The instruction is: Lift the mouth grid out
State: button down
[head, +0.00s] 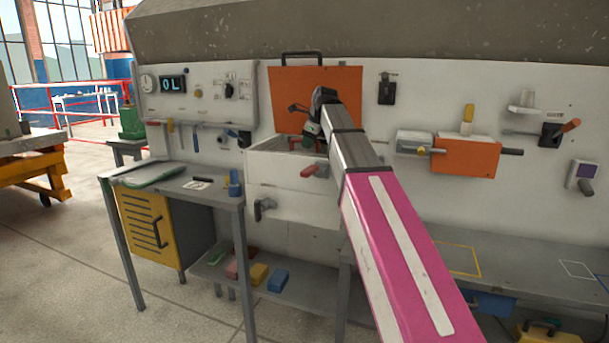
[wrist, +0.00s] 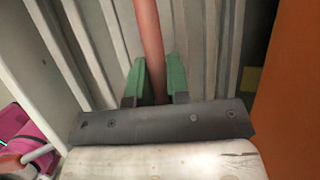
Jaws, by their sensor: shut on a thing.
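The mouth grid (wrist: 208,50) shows in the wrist view as pale grey parallel slats with dark gaps. A reddish bar (wrist: 149,35) runs above the slats, and its join to the grid is hidden. My gripper (wrist: 157,82) has its green fingertips on either side of this bar and is shut on it. In the head view my gripper (head: 311,133) reaches down into the open mouth of the white bin (head: 285,160). My arm hides much of the mouth there, so the grid cannot be made out clearly.
The raised orange lid (head: 287,95) stands behind the bin mouth, close on the right in the wrist view (wrist: 290,100). A red handle (head: 313,170) sticks out at the bin's front. A grey bench (head: 150,178) stands left, and another table (head: 520,260) right.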

jog(key=shift+r, duration=2.95)
jog(key=s+a, duration=0.4)
jog(key=s, duration=0.6)
jog(key=s+a, duration=0.4)
jog(key=s, duration=0.6)
jog(key=shift+s+a, duration=0.2)
dwell(0.5)
